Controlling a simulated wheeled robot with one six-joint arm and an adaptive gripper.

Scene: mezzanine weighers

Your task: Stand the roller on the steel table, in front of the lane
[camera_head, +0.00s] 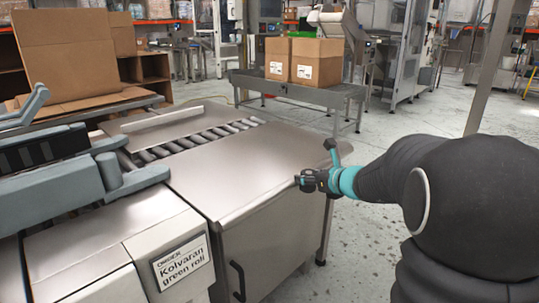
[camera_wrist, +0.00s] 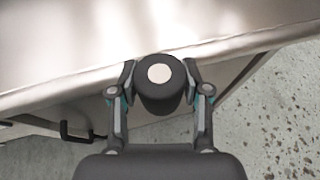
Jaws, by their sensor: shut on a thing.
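The roller (camera_wrist: 160,90) is a dark cylinder with a pale round disc on the end facing the wrist camera. My gripper (camera_wrist: 160,80) is shut on it, with a finger on each side. In the head view my gripper (camera_head: 316,180) is at the right edge of the steel table (camera_head: 240,170). In the wrist view the roller overlaps the table's edge; its far end is hidden, so I cannot tell whether it touches the table. The lane (camera_head: 195,140) is a row of dark and grey rollers set across the table's far part.
The steel top between lane and near edge is bare. A grey machine with arms (camera_head: 75,180) stands at the left. Two cardboard boxes (camera_head: 303,62) stand on a conveyor behind. A black handle (camera_head: 237,280) juts from the table's front.

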